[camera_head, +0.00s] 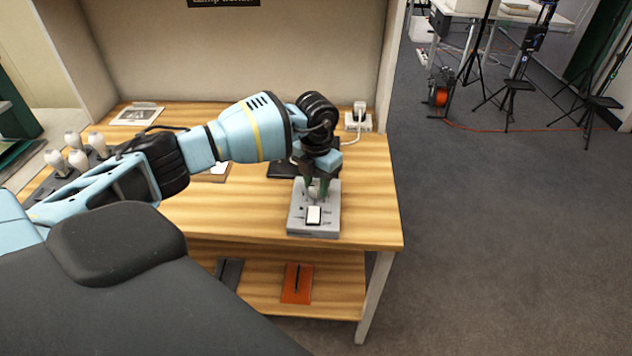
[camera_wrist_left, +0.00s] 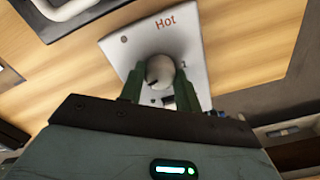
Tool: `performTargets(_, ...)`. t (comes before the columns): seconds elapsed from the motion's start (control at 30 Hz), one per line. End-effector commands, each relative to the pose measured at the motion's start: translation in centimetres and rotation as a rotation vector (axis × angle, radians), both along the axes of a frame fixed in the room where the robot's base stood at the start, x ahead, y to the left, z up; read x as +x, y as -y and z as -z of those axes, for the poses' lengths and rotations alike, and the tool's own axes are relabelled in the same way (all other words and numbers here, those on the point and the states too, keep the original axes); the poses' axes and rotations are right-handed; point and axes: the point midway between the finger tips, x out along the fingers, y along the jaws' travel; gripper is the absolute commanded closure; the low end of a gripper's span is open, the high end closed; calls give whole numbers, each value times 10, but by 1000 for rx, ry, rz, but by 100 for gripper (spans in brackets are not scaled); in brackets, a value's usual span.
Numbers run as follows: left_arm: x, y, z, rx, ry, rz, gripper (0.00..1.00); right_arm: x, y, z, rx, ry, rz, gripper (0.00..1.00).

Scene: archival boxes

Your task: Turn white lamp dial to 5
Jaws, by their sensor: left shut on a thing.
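A light grey control box (camera_head: 296,222) lies near the right front of the wooden workbench, with a white rocker switch (camera_head: 314,215) on its face. In the left wrist view the box's pale plate (camera_wrist_left: 180,35) reads "Hot". My right gripper is not in view.
The bench top (camera_head: 365,190) is clear to the right of the box. A white socket block (camera_head: 358,122) with a cable stands behind. Several white bulbs (camera_head: 78,160) stand at left. An orange item (camera_head: 297,284) lies on the lower shelf.

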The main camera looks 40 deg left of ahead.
Motion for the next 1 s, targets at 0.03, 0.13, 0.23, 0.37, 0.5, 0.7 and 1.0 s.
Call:
performTargets(0.03,0,0,0,0,0,12,90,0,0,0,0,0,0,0)
performTargets(0.13,0,0,0,0,0,32,90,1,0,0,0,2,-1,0)
performTargets(0.23,0,0,0,0,0,43,90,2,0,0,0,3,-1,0)
performTargets(0.37,0,0,0,0,0,49,90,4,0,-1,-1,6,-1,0)
performTargets(0.5,0,0,0,0,-1,49,90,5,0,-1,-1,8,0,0)
performTargets(0.7,0,0,0,0,-1,49,58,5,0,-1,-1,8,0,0)
performTargets(1.0,0,0,0,0,0,47,45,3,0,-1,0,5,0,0)
